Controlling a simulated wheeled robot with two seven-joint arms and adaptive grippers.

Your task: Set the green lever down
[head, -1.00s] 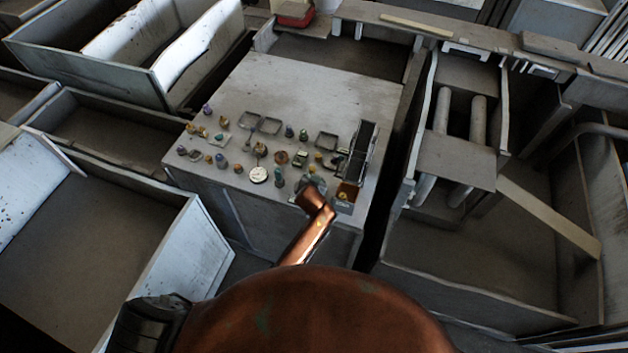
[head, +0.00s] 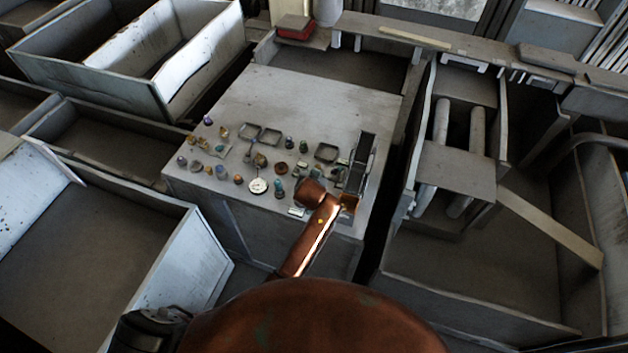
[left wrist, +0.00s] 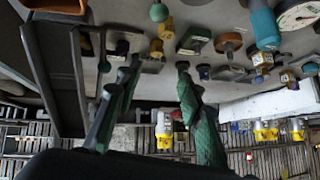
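In the left wrist view, my left gripper (left wrist: 152,100) has its two greenish fingers spread apart, with no object visible between them. The fingertips point at the grey panel top. A small green rectangular piece (left wrist: 195,40) sits on the panel just beyond the right fingertip; I cannot tell whether it belongs to the green lever. A green ball-shaped knob (left wrist: 158,12) is farther up. I cannot clearly pick out the green lever there. My right gripper is not in view.
The grey panel top (head: 290,95) carries several small knobs, a white round dial (head: 258,186) and shallow square frames (head: 326,152). A dark upright slotted holder (head: 360,165) stands close to my arm at the right. The panel's rear part is clear.

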